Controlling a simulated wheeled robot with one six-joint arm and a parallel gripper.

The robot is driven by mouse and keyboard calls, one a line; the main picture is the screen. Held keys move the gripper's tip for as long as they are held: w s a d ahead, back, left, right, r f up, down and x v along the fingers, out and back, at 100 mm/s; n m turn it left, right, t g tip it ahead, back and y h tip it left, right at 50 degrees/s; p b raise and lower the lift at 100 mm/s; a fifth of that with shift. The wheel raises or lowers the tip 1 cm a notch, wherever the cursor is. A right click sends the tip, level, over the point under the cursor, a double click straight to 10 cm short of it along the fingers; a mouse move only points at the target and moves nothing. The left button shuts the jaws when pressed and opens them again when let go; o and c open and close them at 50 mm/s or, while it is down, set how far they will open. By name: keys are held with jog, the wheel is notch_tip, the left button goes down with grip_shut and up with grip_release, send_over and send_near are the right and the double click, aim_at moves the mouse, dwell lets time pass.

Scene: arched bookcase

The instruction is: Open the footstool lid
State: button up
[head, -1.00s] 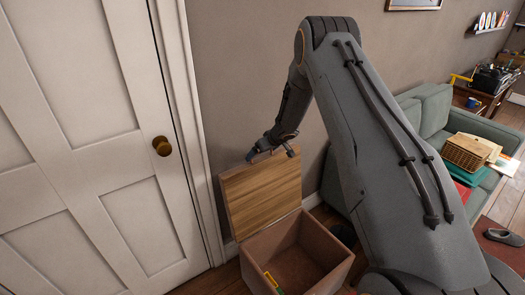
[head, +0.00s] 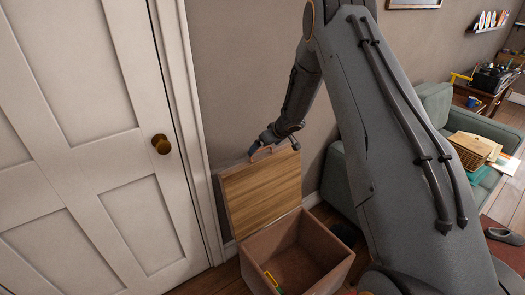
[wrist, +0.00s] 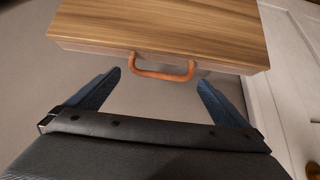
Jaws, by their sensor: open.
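The footstool (head: 310,250) stands on the floor by the wall, to the right of the door. Its lid (head: 262,188) is raised nearly upright, with the wooden inner face showing, and the box is open. In the wrist view the lid (wrist: 170,22) crosses the top, with an orange-brown loop handle (wrist: 162,74) on its edge. My gripper (wrist: 160,85) is open, its two blue fingers apart on either side of the handle and not closed on it. In the head view my gripper (head: 268,146) is at the lid's top edge.
A yellow-handled item (head: 271,279) lies inside the footstool box. A white door with a brass knob (head: 161,144) is at left. A green sofa (head: 435,110) with a wicker basket (head: 472,150) is at right. A grey wall is close behind the lid.

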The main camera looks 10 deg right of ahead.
jog(key=shift+v, duration=1.85)
jog(key=s+d+r+m+h, duration=0.2)
jog(key=s+r+m+h, duration=0.15)
jog(key=s+r, duration=0.9)
jog(key=s+a+g, duration=0.2)
jog(key=s, duration=1.2)
jog(key=s+a+g, duration=0.3)
jog(key=s, duration=1.2)
jog(key=shift+a+r+m+y, duration=0.25)
jog(key=shift+r+m+y, duration=0.1)
jog(key=shift+r+m, duration=0.1)
